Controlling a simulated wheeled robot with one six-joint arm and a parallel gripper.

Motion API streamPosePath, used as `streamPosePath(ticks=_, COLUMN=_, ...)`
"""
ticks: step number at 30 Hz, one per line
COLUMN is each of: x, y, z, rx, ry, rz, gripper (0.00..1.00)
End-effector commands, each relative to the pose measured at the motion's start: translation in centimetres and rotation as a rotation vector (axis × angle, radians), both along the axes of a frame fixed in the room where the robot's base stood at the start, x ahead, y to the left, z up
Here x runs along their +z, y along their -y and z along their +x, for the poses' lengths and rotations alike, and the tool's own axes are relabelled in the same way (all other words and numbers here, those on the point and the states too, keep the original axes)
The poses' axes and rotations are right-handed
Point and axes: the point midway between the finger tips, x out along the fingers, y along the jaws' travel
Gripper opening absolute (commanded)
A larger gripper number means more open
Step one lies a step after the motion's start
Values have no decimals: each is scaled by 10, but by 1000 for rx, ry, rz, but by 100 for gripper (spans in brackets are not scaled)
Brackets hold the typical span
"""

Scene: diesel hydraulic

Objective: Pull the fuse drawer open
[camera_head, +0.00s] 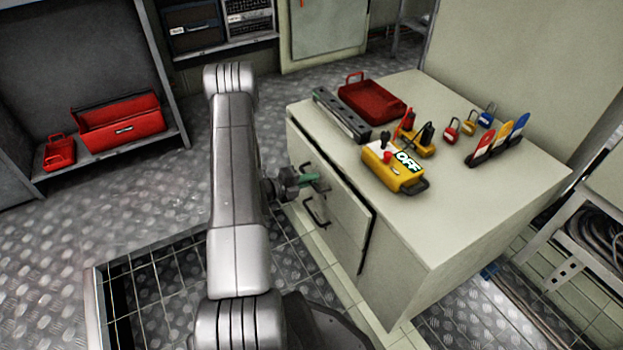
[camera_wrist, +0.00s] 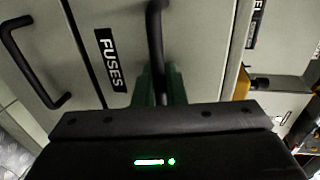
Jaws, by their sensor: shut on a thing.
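The fuse drawer (camera_head: 335,194) is in the front of the pale cabinet in the head view. A dark gap shows along its right edge; how far out it stands is hard to tell. Its black "FUSES" label (camera_wrist: 109,60) and dark bar handle (camera_wrist: 155,40) show in the wrist view. My gripper (camera_head: 310,178) is at the drawer front, its green fingers (camera_wrist: 162,88) shut on that handle. The gripper body hides the handle's lower part in the wrist view. Another handle (camera_head: 314,211) sits on the panel below, also in the wrist view (camera_wrist: 30,62).
The cabinet top (camera_head: 455,205) carries a red tray (camera_head: 372,100), a grey rail (camera_head: 341,115), a yellow box with an OFF sign (camera_head: 392,172), padlocks and coloured tags. A grated floor opening (camera_head: 150,290) lies at lower left. Red toolboxes (camera_head: 120,125) stand on a left shelf.

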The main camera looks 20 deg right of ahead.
Motion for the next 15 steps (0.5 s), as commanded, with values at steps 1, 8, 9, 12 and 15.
streamPosePath(ticks=1, x=0, y=-7, z=0, rx=4, ry=-2, rz=1, gripper=0)
streamPosePath(ticks=8, x=1, y=-52, z=-3, rx=8, ry=-2, rz=0, gripper=0)
streamPosePath(ticks=9, x=1, y=-62, z=-4, rx=8, ry=-3, rz=0, gripper=0)
streamPosePath(ticks=12, x=1, y=-90, z=-6, rx=10, ry=-4, rz=0, gripper=0)
streamPosePath(ticks=15, x=2, y=-116, z=-8, rx=9, ry=-2, rz=0, gripper=0)
